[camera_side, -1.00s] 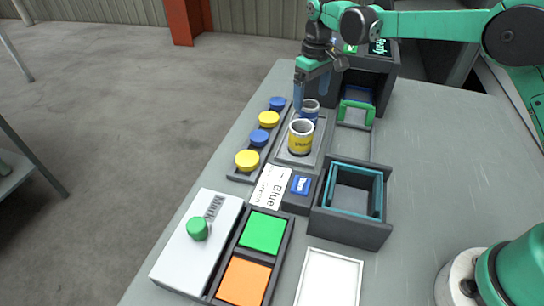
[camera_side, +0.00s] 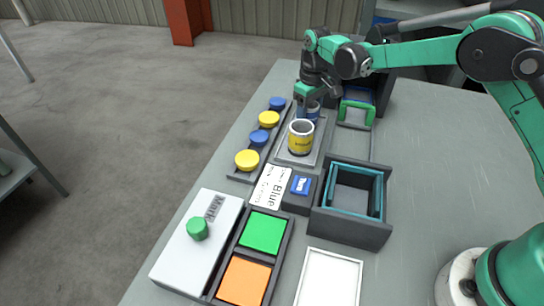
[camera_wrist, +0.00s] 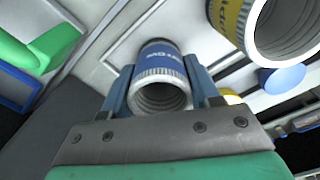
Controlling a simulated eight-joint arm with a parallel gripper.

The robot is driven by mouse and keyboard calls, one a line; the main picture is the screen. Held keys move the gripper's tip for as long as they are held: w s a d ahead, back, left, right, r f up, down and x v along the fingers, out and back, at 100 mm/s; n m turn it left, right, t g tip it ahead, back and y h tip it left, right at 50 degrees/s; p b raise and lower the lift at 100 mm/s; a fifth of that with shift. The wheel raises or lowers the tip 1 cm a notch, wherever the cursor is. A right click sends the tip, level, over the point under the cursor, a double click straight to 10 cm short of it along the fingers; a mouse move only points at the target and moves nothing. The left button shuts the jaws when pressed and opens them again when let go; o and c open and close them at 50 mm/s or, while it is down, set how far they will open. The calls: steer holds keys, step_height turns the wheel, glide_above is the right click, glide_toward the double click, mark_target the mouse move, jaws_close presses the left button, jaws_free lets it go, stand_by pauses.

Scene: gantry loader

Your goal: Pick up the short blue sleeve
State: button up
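The short blue sleeve (camera_side: 309,114) stands upright on a grey tray (camera_side: 284,157), behind a taller yellow sleeve (camera_side: 300,138). In the wrist view the blue sleeve (camera_wrist: 160,62) shows its open ribbed end and a blue band with white lettering, partly overlapped by the fingers. My gripper (camera_side: 307,101) is low over it. In the wrist view my gripper (camera_wrist: 158,80) has one blue finger on each side of the sleeve, close to its wall. I cannot tell whether the fingers press on it. The yellow sleeve (camera_wrist: 230,20) is at the upper right there.
A rack (camera_side: 236,173) with blue and yellow round caps lies left of the tray. A green-handled frame (camera_side: 357,112) is close on the right. A dark box with a teal lining (camera_side: 327,215) stands nearer. A white box with a green knob (camera_side: 198,229) is at front left.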

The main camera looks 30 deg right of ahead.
jaws_close()
